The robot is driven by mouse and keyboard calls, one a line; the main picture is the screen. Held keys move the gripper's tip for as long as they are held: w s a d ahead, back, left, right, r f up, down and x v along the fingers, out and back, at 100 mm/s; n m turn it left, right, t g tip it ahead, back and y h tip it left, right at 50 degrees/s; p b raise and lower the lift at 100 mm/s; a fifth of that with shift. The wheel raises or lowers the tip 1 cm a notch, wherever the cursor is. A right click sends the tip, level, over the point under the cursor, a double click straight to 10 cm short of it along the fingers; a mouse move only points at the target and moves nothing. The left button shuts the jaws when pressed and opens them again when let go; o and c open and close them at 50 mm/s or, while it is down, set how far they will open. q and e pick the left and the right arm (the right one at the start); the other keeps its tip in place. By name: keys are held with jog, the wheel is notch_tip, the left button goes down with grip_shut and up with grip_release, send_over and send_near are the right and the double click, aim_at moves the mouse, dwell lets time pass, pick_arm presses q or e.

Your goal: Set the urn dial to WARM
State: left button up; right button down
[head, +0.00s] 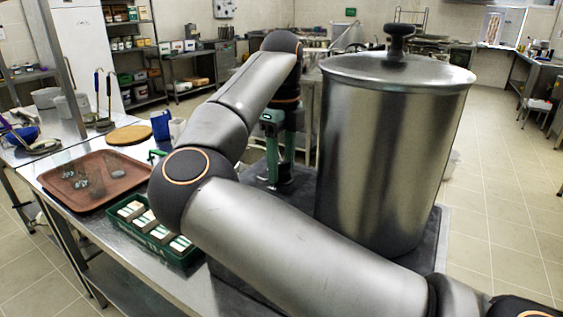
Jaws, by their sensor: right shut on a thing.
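The urn (385,160) is a tall steel cylinder with a lid and a dark knob on top. It stands upright at the right of centre. I cannot make out its dial or any WARM mark in this view. My right arm comes in from the lower right, bends at the left and reaches back behind the front of the scene. My right gripper (278,180) points down just left of the urn, low near the dark surface. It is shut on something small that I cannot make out. My left gripper is not in view.
A dark mat (428,250) lies under the urn. At the left are a brown tray (135,181) with small clear items, a green crate (190,258) of white boxes, a round wooden board (130,135) and a blue item (161,126). Open floor lies right of the urn.

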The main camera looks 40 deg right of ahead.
aim_at(282, 162)
jog(key=m, duration=0.2)
jog(key=shift+m, duration=0.4)
pick_arm(q)
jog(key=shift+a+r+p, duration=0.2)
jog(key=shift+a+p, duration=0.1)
jog(key=shift+p, duration=0.1)
pick_arm(e)
jog(key=shift+m, duration=1.6)
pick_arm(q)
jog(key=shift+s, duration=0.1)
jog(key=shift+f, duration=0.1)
pick_arm(e)
jog(key=shift+c, duration=1.4)
grip_release()
jog(key=shift+r, duration=0.1)
pick_arm(q)
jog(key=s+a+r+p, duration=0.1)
jog(key=p, duration=0.1)
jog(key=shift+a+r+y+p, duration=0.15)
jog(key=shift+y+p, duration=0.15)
pick_arm(e)
notch_tip(282, 162, up, 12)
jog(key=shift+r, duration=0.2)
